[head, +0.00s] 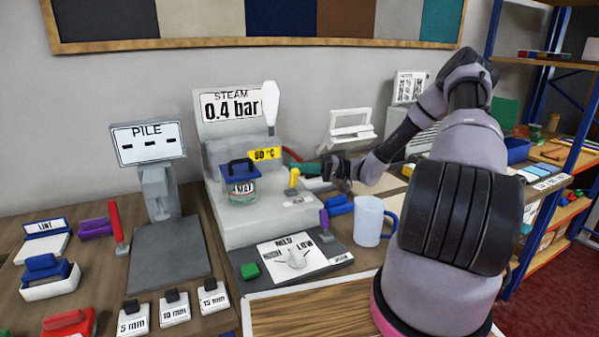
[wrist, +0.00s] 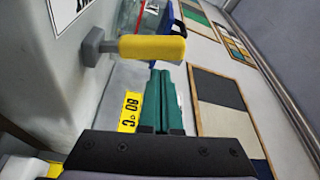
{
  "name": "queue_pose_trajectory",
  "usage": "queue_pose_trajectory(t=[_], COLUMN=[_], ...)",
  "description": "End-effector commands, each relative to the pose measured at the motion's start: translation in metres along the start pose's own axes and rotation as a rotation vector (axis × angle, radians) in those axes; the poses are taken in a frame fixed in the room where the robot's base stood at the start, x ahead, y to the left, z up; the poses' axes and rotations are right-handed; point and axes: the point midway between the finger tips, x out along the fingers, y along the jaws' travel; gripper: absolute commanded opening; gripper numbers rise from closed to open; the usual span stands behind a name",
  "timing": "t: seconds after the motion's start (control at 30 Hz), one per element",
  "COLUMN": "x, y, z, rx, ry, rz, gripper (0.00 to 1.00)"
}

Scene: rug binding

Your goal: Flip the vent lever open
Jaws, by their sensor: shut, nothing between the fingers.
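A short lever with a yellow handle (head: 293,180) stands on the front right of the pale grey steam unit (head: 265,222). A small label beside it is too small to read, so I cannot confirm it is the vent lever. In the wrist view its yellow handle (wrist: 152,47) sticks out sideways from a grey pivot. My gripper (head: 296,168) has teal fingers, pressed together and empty, just behind and above the yellow handle. In the wrist view the fingertips (wrist: 165,72) lie close to the handle's free end; I cannot tell if they touch.
A blue-lidded jar (head: 240,188) sits on the unit left of the lever. A yellow 80 °C tag (head: 264,154) is behind. A purple lever (head: 325,222), a white dial (head: 296,257) and a mug (head: 369,222) are in front and right.

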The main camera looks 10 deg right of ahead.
Motion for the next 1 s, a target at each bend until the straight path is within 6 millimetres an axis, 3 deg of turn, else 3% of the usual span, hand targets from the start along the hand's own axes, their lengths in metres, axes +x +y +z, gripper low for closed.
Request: queue_pose_trajectory(t=[0.1, 0.4, 0.6, 1.0], x=[0.005, -0.065, -0.09, -0.096], y=[-0.003, -0.001, -0.001, 0.0], z=[-0.021, -0.021, -0.021, -0.02], rx=[-0.005, -0.001, 0.0, 0.0], ry=[-0.002, 0.003, 0.001, -0.001], rz=[0.0, 0.0, 0.0, 0.0], gripper=[0.0, 0.0, 0.0, 0.0])
